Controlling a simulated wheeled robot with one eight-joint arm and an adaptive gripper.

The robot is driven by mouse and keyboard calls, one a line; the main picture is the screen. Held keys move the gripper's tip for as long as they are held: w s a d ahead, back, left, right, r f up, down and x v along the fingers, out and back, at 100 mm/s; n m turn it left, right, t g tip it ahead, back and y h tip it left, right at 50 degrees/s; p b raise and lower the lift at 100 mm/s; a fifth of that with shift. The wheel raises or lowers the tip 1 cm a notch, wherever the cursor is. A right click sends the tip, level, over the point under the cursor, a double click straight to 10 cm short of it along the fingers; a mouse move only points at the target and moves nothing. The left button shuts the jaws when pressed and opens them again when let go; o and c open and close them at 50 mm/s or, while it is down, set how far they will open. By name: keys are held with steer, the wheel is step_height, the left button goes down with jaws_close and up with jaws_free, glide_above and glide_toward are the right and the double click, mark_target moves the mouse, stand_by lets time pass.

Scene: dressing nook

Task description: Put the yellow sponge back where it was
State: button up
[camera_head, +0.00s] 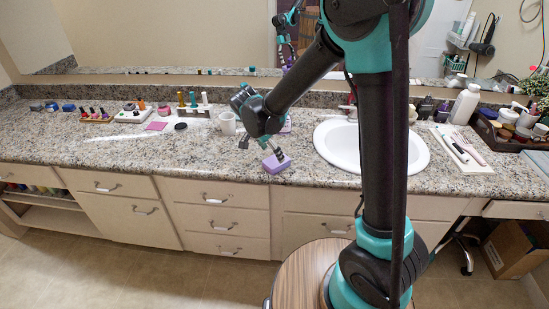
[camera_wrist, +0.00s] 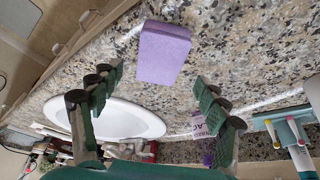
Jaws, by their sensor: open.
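No yellow sponge can be made out in either view. A purple sponge-like block (camera_head: 276,164) lies on the granite counter (camera_head: 225,165) near its front edge, left of the sink. It also shows in the wrist view (camera_wrist: 163,52), beyond the fingertips and roughly between their lines. My gripper (camera_head: 263,148) is just above and beside the block. In the wrist view my gripper (camera_wrist: 155,84) has its fingers spread wide with nothing between them.
The white sink (camera_head: 335,150) is right of the block. A white cup (camera_head: 227,123), a black disc (camera_head: 181,126) and a pink square (camera_head: 156,126) are to the left. A labelled purple-and-white bottle (camera_wrist: 200,126) stands behind my gripper. The front counter left of the block is clear.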

steer(key=v, duration=0.7)
steer(key=s+d+f+n+y, duration=0.1)
steer(key=s+d+n, duration=0.15)
steer(key=d, duration=0.65)
steer(key=s+d+f+n+y, duration=0.1)
steer(key=s+d+n, duration=0.15)
steer(key=d, duration=0.65)
steer(key=s+d+f+n+t+y, duration=0.1)
steer(key=s+d+f+n, duration=0.3)
steer(key=s+d, duration=0.5)
steer(key=shift+s+d+f, duration=0.25)
steer(key=shift+s+f, duration=0.4)
steer(key=shift+s, duration=0.2)
